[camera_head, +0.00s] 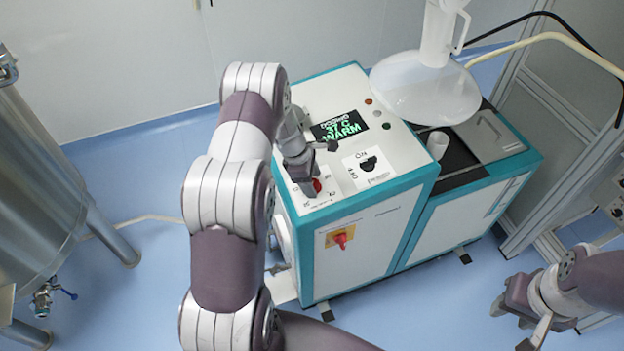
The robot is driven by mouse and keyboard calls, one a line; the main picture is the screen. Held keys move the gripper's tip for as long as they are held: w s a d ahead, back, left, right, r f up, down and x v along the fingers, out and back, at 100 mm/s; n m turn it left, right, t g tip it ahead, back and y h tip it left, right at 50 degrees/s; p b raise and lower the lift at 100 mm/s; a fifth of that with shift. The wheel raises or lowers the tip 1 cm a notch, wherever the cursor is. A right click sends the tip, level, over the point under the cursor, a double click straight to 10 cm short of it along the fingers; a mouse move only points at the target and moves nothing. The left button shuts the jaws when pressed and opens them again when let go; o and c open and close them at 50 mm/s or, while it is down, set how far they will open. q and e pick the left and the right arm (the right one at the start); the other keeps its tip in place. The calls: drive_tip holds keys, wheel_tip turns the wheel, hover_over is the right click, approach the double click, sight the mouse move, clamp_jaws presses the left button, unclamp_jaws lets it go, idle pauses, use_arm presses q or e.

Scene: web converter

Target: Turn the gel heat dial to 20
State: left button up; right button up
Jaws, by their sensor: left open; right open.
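The white-topped machine with teal edges (325,93) stands in the middle of the camera_head view. Its display (338,127) shows green text that reads like "37 C WARM". My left gripper (312,172) is open, over the near left corner of the top panel. A red knob (317,186) shows partly beside its fingers, on a white label with small markings; I cannot tell which number it points to or whether the fingers touch it. A black switch knob (368,164) sits to the right on a label reading "ON". My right gripper (518,306) is open and empty at the lower right.
A red switch (341,240) on a yellow plate is on the machine's front. A steel tank (35,180) is at the left. The blue floor between is mostly clear.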

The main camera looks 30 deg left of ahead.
use_arm(q)
drive_tip(key=b+v, duration=0.1)
drive_tip(key=v, duration=1.1)
drive_tip(key=shift+r+b, duration=0.2)
drive_tip(key=shift+b, duration=0.15)
drive_tip(key=s+d+r+m+y, duration=0.3)
drive_tip(key=s+d+m, duration=1.2)
drive_tip(key=m, duration=0.7)
drive_tip(key=shift+s+d+r+g, duration=0.25)
drive_tip(key=shift+s+r+g, duration=0.1)
drive_tip(key=shift+s, duration=1.1)
